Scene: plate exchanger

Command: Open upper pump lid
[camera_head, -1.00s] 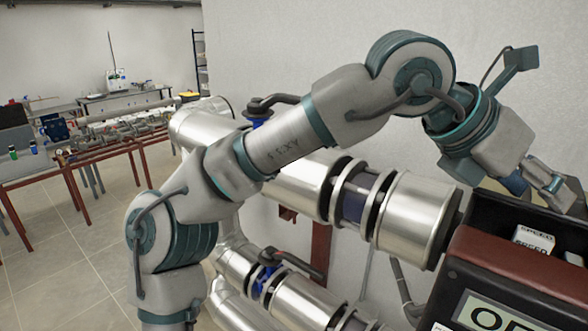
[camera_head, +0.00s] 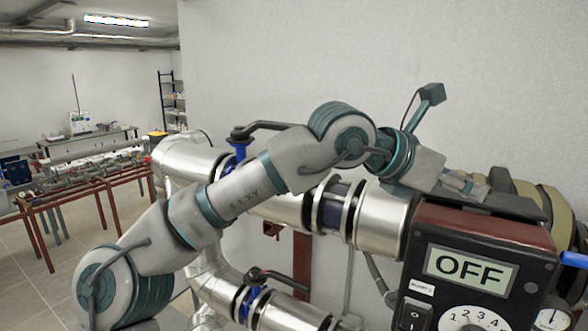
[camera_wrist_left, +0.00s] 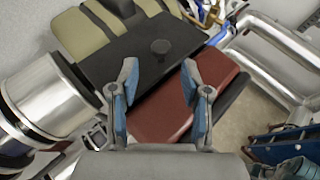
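The upper pump unit is at the right of the head view, with a dark red top (camera_head: 482,229) above a black front panel (camera_head: 420,272) whose display (camera_head: 470,269) reads OFF. The red part (camera_wrist_left: 180,112) lies between and below my fingers in the left wrist view. My right gripper is not in view.
Silver pipes (camera_head: 383,222) with black flanges run behind and beside my left arm. A blue valve with a dark handle (camera_head: 265,127) stands behind the forearm. A pale wall backs this.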

